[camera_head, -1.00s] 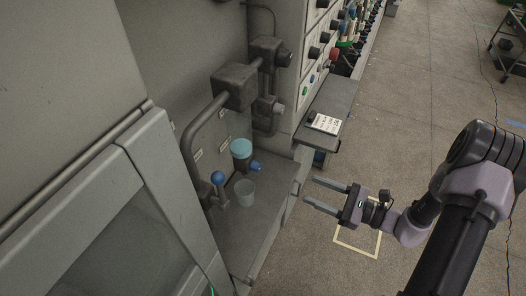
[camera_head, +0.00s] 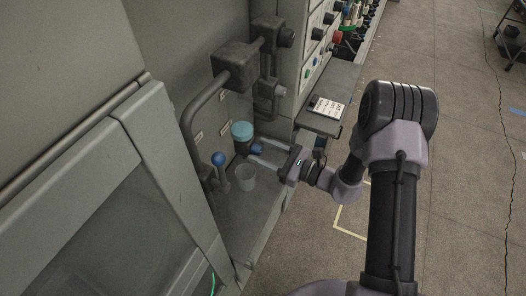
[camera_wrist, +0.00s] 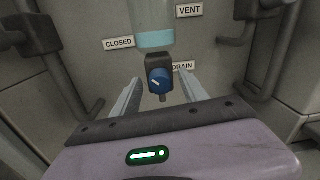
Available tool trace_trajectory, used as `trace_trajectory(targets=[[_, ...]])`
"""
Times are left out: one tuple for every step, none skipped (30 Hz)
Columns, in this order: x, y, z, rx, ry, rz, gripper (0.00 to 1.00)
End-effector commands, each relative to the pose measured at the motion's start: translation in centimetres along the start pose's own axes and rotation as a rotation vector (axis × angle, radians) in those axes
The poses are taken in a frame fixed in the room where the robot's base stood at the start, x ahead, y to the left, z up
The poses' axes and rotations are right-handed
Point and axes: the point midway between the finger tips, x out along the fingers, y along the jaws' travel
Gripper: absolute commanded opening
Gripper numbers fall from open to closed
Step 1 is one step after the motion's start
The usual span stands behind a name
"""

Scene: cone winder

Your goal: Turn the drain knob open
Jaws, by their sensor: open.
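The blue drain knob (camera_wrist: 159,80) with a white pointer mark sits on a dark valve body under a pale blue-topped bowl (camera_wrist: 155,38) in the wrist view. The knob also shows in the head view (camera_head: 257,149). A white DRAIN label (camera_wrist: 183,66) is partly hidden behind the valve. My gripper (camera_wrist: 160,92) is open, with one finger to each side of the knob. In the head view my gripper (camera_head: 266,148) reaches in from the right, its fingers at the knob. Whether the fingers touch it cannot be told.
A clear cup (camera_head: 245,178) stands on the shelf below the valve. Dark pipes (camera_head: 200,103) run around the recess. A ledge with a labelled device (camera_head: 327,106) lies to the right. CLOSED (camera_wrist: 118,44) and VENT (camera_wrist: 189,10) labels are on the wall.

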Motion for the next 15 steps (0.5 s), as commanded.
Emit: trace_trajectory(targets=[[-0.01, -0.01, 0.01, 0.0, 0.0, 0.0, 0.52], [-0.01, 0.0, 0.01, 0.0, 0.0, 0.0, 0.52], [-0.02, 0.0, 0.01, 0.0, 0.0, 0.0, 0.52], [-0.02, 0.0, 0.01, 0.0, 0.0, 0.0, 0.52], [-0.03, 0.0, 0.01, 0.0, 0.0, 0.0, 0.46], [-0.03, 0.0, 0.01, 0.0, 0.0, 0.0, 0.38], [-0.04, 0.0, 0.01, 0.0, 0.0, 0.0, 0.32], [-0.04, 0.0, 0.01, 0.0, 0.0, 0.0, 0.26], [-0.04, 0.0, 0.01, 0.0, 0.0, 0.0, 0.18], [-0.04, 0.0, 0.01, 0.0, 0.0, 0.0, 0.12], [-0.04, 0.0, 0.0, 0.0, 0.0, 0.0, 0.06], [-0.05, 0.0, 0.0, 0.0, 0.0, 0.0, 0.0], [-0.05, 0.0, 0.0, 0.0, 0.0, 0.0, 0.0], [-0.05, 0.0, 0.0, 0.0, 0.0, 0.0, 0.0], [-0.05, 0.0, 0.01, 0.001, 0.0, 0.0, 0.0]])
